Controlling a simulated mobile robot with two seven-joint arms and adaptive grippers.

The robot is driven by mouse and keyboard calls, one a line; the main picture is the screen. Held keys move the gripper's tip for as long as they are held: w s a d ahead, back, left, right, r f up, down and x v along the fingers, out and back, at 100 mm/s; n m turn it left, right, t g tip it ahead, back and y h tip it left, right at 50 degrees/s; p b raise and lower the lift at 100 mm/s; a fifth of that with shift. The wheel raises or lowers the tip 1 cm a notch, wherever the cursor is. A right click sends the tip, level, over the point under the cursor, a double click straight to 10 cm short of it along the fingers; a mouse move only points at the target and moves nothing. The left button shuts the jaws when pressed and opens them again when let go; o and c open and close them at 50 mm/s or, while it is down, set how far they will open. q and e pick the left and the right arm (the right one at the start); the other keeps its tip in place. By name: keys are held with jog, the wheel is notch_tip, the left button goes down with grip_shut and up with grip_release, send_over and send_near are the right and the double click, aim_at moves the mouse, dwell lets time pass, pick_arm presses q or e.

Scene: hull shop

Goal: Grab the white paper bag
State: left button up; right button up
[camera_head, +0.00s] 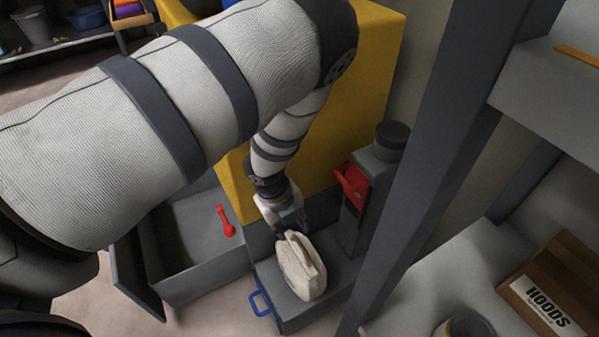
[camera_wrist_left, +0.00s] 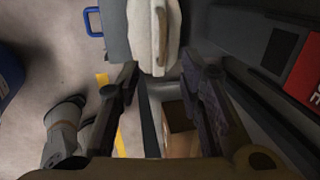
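The white paper bag (camera_head: 302,268) stands on a low grey ledge (camera_head: 325,305) in the head view, looking cream-white with a folded ridge along its top. In the left wrist view the bag (camera_wrist_left: 153,38) is at the top centre. My left gripper (camera_head: 288,228) is just behind the bag in the head view, its tips partly hidden by the arm and bag. In the left wrist view the left gripper (camera_wrist_left: 160,70) is open, its fingers spread to either side of the bag's near end. I cannot tell whether they touch it. My right gripper is not in view.
A grey post with a red part (camera_head: 352,185) stands close right of the bag. A blue handle (camera_head: 260,303) is at the ledge's left. An open grey box (camera_head: 200,280) and a red tool (camera_head: 225,222) are left. A yellow cabinet (camera_head: 375,75) stands behind; a dark upright (camera_head: 440,150) is right.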

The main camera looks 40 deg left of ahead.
aim_at(300, 244)
pick_arm(q)
jog(key=f+b, duration=0.1)
jog(key=f, duration=0.2)
jog(key=w+f+b, duration=0.1)
jog(key=f, duration=0.3)
jog(key=w+d+f+b, duration=0.1)
jog(key=f, duration=0.3)
jog(key=shift+w+f+b, duration=0.2)
jog(key=shift+b, duration=0.15)
jog(key=shift+w, duration=0.1)
grip_shut()
